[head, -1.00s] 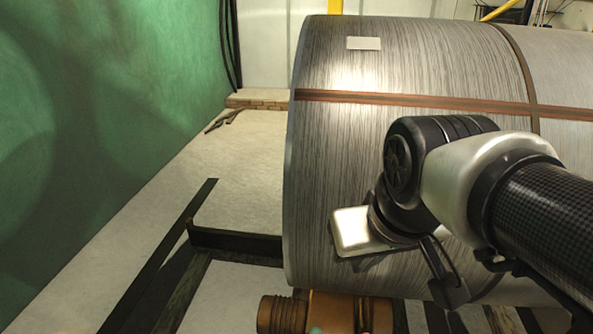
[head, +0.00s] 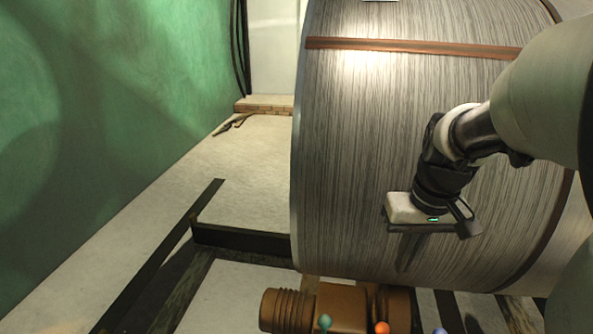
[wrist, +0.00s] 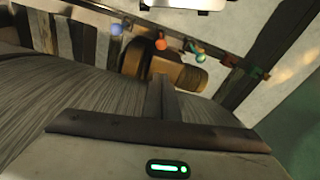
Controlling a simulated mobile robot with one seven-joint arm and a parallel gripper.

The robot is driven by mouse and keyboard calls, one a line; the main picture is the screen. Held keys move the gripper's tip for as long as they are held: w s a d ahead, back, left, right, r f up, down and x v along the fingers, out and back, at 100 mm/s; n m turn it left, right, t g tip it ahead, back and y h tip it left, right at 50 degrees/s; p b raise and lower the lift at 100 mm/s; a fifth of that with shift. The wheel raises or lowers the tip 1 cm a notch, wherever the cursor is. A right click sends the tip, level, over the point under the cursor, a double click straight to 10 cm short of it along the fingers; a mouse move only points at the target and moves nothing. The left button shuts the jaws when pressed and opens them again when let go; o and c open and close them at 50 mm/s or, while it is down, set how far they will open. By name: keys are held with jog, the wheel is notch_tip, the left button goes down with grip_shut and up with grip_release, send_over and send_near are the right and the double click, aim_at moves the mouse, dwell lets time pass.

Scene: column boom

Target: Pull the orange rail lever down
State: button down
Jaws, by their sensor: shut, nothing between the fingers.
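The orange rail lever shows as a round orange knob (head: 382,328) at the bottom edge of the head view, with its lower part cut off. The orange knob also shows in the wrist view (wrist: 160,46), in front of a brown cylinder. My gripper (head: 405,262) is in front of the big grey drum in the head view, up and to the right of the knob. Its fingers are shut and empty. In the wrist view the shut fingers (wrist: 163,85) point toward the knob, apart from it.
A teal knob (head: 325,322) and a purple-blue knob (head: 438,331) flank the orange one. The brown cylinder (head: 340,307) lies just behind them. The large grey drum (head: 400,150) fills the space behind my arm. Pale floor (head: 235,185) lies open to the left.

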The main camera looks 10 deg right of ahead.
notch_tip(320, 180, down, 20)
jog(key=w+b, duration=0.2)
jog(key=b, duration=0.2)
jog(key=shift+w+a+b, duration=0.25)
jog(key=shift+w+b, duration=0.15)
